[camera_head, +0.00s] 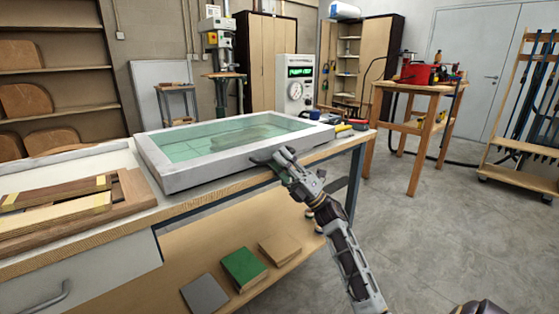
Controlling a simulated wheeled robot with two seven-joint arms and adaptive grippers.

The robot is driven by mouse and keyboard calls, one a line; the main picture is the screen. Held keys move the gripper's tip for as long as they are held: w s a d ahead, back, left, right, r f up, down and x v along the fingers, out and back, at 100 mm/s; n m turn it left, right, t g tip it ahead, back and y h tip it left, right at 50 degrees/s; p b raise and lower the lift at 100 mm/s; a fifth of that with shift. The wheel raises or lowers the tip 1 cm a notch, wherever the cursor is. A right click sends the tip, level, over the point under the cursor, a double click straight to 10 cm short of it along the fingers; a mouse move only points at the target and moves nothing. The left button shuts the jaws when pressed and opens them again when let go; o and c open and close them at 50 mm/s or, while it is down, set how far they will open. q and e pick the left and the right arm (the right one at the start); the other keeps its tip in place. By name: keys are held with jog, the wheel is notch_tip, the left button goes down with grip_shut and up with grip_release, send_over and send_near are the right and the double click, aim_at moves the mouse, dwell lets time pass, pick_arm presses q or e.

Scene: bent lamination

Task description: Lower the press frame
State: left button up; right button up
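The press frame (215,172) is a pale grey rectangular frame around a clear greenish sheet (200,143). It appears to lie flat on the white-topped workbench (135,213), and a blurred grey shape shows through the sheet. My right gripper (272,160) is at the near side of the frame, right of its middle, with its dark fingers at or against the frame's edge. I cannot tell whether the fingers are closed on the edge. My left gripper is not in view.
Wooden strips (62,207) lie on the bench at left. A white control box (294,87) with a gauge and lit display stands behind the frame. Small tools (345,128) lie by its right corner. Blocks, one green (243,268), rest on the lower shelf. Open floor lies right.

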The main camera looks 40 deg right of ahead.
jog(key=v, duration=1.1)
jog(key=shift+f, duration=0.3)
jog(key=shift+d+m+t+h, duration=0.1)
jog(key=shift+m+t+h, duration=0.2)
jog(key=shift+m+h, duration=0.1)
